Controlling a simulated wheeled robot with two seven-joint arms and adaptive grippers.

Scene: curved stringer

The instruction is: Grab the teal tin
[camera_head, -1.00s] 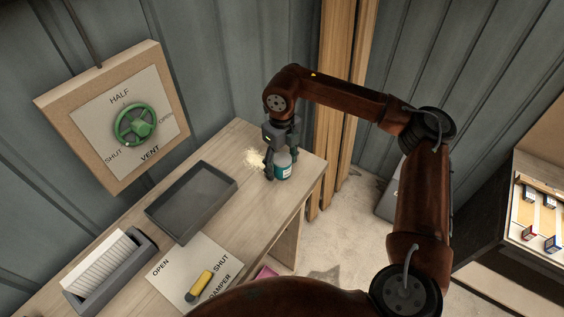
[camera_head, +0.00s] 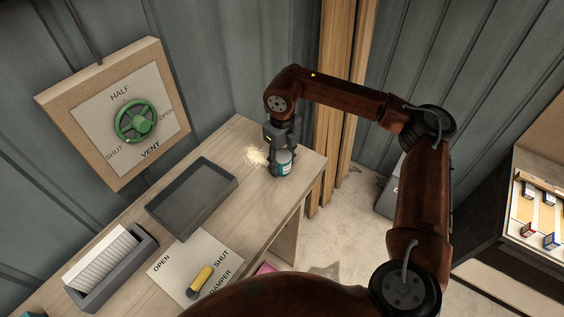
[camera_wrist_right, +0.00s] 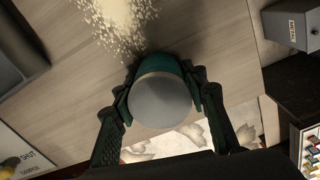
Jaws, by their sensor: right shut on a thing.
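The tin's base appears to rest on the bench, though I cannot be sure. My left gripper is not in view.
Pale grains (camera_head: 255,156) are spilled beside the tin. A grey empty tray (camera_head: 192,200) and a box of cards (camera_head: 108,268) sit on the bench (camera_head: 240,222). A yellow damper handle (camera_head: 200,281) lies in front. A green vent wheel (camera_head: 135,122) is on the wall.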

